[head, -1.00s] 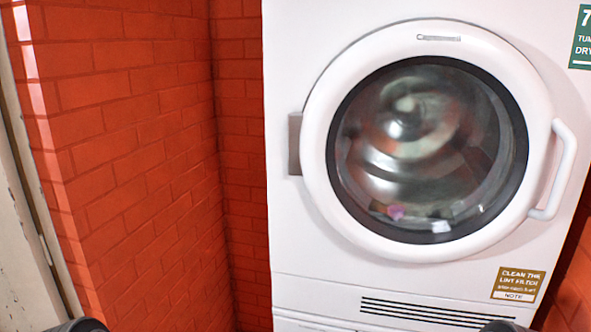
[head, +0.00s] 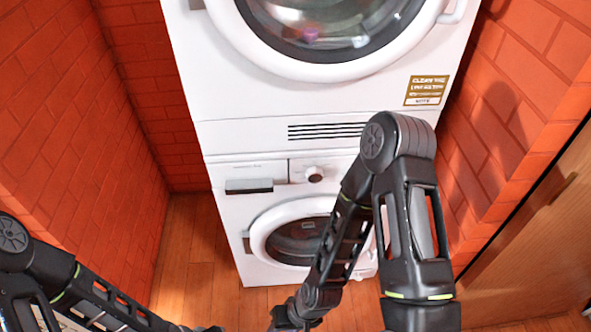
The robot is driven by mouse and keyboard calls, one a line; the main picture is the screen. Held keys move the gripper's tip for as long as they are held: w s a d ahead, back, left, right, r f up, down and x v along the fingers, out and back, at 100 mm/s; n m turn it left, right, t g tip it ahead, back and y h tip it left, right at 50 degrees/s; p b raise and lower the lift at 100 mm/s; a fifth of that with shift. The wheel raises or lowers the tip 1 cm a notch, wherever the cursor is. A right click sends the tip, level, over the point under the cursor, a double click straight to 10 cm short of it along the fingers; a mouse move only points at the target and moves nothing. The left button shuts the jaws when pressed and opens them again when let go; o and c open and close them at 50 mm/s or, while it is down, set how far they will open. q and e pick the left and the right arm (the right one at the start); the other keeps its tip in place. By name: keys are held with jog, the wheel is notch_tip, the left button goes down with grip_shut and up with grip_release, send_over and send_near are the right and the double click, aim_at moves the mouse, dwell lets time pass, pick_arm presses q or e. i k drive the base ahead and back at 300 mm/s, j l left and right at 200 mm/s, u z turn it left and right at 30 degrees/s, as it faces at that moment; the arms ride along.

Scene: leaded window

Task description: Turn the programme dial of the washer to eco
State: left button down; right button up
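The white washer (head: 225,222) stands low against the back of the alcove, under a dryer. Its programme dial (head: 314,175) is a small round knob on the panel, right of a dark-fronted drawer (head: 249,186). The dial's pointer and markings are too small to read. The washer's round door (head: 268,227) is closed and partly hidden by my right arm. My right arm rises in front of the washer's right side and bends down to the bottom edge. My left arm crosses the lower left. Neither gripper's fingers show; both lie below the frame.
The white dryer (head: 240,90) with a large round door sits on top of the washer. Red brick walls (head: 75,110) close in on the left and right. A wooden panel (head: 535,225) stands at the right. Wooden floor (head: 190,250) is clear left of the washer.

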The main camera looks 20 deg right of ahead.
aim_at(314, 175)
jog(key=i+j, duration=0.1)
jog(key=j, duration=0.3)
jog(key=i+j, duration=0.1)
jog(key=j, duration=0.35)
jog(key=i+j, duration=0.1)
jog(key=j, duration=0.3)
jog(key=i+j, duration=0.15)
jog(key=j, duration=0.25)
jog(key=z, duration=1.5)
